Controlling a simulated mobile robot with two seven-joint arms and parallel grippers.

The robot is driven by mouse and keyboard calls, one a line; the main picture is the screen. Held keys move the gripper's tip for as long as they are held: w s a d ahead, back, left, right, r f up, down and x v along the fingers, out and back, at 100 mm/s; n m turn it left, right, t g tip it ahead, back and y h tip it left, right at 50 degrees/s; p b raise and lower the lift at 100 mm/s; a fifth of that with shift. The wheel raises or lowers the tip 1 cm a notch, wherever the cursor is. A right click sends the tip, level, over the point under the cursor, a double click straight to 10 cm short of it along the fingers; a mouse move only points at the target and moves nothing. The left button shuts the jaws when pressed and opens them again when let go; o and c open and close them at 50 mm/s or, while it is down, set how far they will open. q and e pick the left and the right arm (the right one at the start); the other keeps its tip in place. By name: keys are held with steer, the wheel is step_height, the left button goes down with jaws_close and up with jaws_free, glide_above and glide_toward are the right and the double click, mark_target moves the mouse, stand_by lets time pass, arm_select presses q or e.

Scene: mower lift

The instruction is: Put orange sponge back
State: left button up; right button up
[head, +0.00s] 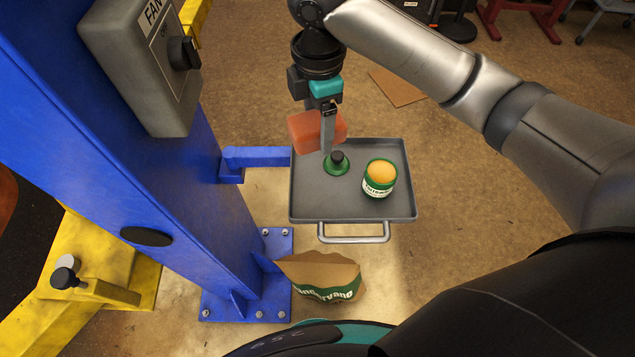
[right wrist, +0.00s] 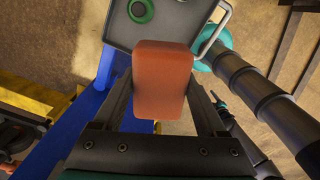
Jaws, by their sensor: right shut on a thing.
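The orange sponge (head: 305,131) is a reddish-orange block with rounded edges. My right gripper (head: 328,128) is shut on it and holds it over the left part of the grey tray (head: 400,207), apparently above its surface. In the right wrist view the sponge (right wrist: 161,80) sits between the fingers of my right gripper (right wrist: 165,100), with part of the tray (right wrist: 190,22) beyond it.
On the tray are a green item with a black knob (head: 337,163) and a green-and-white tin with a yellow-orange top (head: 380,178). A blue post (head: 170,190) with a grey FAN switch box (head: 140,65) stands at left. A paper bag (head: 322,277) lies below the tray.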

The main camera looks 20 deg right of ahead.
steer(key=b, duration=0.1)
glide_above(318, 192)
step_height(318, 192, down, 16)
steer(key=shift+r, duration=0.1)
steer(key=shift+f+b, duration=0.4)
steer(key=shift+f, duration=1.7)
steer(key=shift+f, duration=0.2)
steer(key=o, duration=1.2)
steer(key=shift+o, duration=0.2)
steer(key=shift+r, duration=0.15)
step_height(318, 192, up, 12)
steer(key=p, duration=0.1)
steer(key=shift+r, duration=0.1)
